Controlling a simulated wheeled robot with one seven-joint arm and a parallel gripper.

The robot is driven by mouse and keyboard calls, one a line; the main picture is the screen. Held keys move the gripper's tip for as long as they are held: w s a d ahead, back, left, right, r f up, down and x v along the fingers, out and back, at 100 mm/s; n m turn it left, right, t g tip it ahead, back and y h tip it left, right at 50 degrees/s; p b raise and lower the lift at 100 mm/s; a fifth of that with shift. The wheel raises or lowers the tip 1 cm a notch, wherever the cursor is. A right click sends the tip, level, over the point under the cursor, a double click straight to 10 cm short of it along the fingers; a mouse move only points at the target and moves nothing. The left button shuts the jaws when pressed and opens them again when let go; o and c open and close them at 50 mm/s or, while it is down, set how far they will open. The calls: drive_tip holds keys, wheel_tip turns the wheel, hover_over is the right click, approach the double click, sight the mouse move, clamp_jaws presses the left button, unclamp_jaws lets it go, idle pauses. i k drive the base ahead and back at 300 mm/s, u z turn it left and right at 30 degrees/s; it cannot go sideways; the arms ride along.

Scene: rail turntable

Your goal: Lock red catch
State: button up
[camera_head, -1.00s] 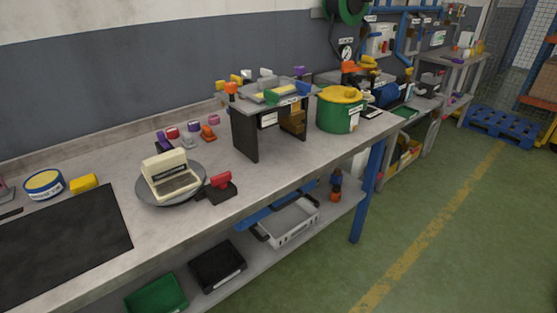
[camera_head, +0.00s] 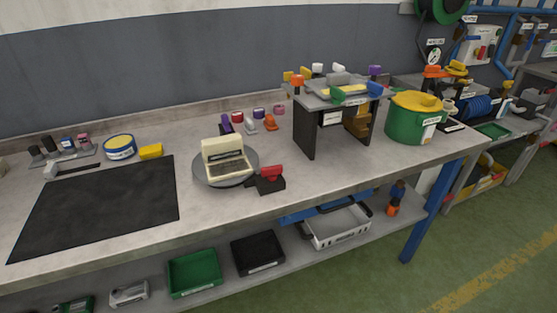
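A red catch (camera_head: 270,172) on a black block (camera_head: 268,185) sits on the workbench at the right front edge of a round grey turntable (camera_head: 202,176). The turntable carries a cream device (camera_head: 224,158) with an upright back and a dark front panel. The catch is close to the turntable's rim; I cannot tell whether it engages it. My gripper is not in view.
A black mat (camera_head: 97,205) lies on the bench at left. A small raised stand (camera_head: 305,130) and a green pot with a yellow lid (camera_head: 410,125) stand to the right. Several small coloured parts line the back. Bench surface (camera_head: 330,180) in front of the stand is clear.

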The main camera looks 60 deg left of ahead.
sight(272, 173)
drive_tip(key=z, duration=0.1)
drive_tip(key=i, duration=0.75)
drive_tip(key=u, duration=2)
